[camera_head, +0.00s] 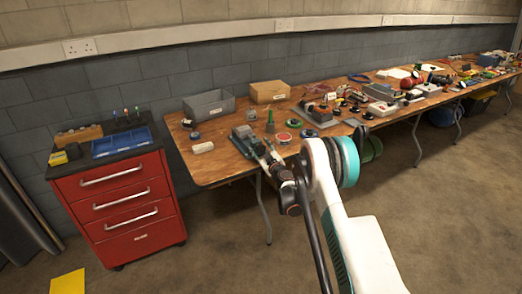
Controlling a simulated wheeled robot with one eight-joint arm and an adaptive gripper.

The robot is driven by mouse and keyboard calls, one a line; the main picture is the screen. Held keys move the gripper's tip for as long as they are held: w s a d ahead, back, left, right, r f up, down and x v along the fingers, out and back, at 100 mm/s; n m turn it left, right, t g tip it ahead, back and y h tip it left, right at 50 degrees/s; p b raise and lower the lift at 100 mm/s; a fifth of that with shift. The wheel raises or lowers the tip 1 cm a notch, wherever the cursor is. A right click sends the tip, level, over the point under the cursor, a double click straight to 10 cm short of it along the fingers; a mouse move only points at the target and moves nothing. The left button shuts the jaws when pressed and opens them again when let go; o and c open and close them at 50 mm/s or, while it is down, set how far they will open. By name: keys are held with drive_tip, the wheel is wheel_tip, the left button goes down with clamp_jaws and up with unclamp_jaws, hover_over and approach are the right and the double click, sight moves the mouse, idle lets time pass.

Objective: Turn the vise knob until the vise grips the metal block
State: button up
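A small grey-green vise (242,138) sits near the front edge of the wooden table, left of the picture's middle. My arm reaches in from the lower right, and my gripper (264,154) is at the right, near end of the vise. It overlaps the vise's end in this view, and I cannot tell if it touches. The fingers are too small to show whether they are open or shut. The knob is hidden or too small to make out at the gripper. I cannot clearly pick out the metal block at the vise.
The long wooden table (220,165) holds a grey bin (209,105), a cardboard box (269,92), a white roll (203,147), tape rolls (284,138) and many tools farther right. A red drawer cabinet (125,205) stands left. The floor in front is open.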

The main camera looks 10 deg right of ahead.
drive_tip(key=c, duration=1)
drive_tip(key=shift+o, duration=0.2)
drive_tip(key=shift+m, duration=0.5)
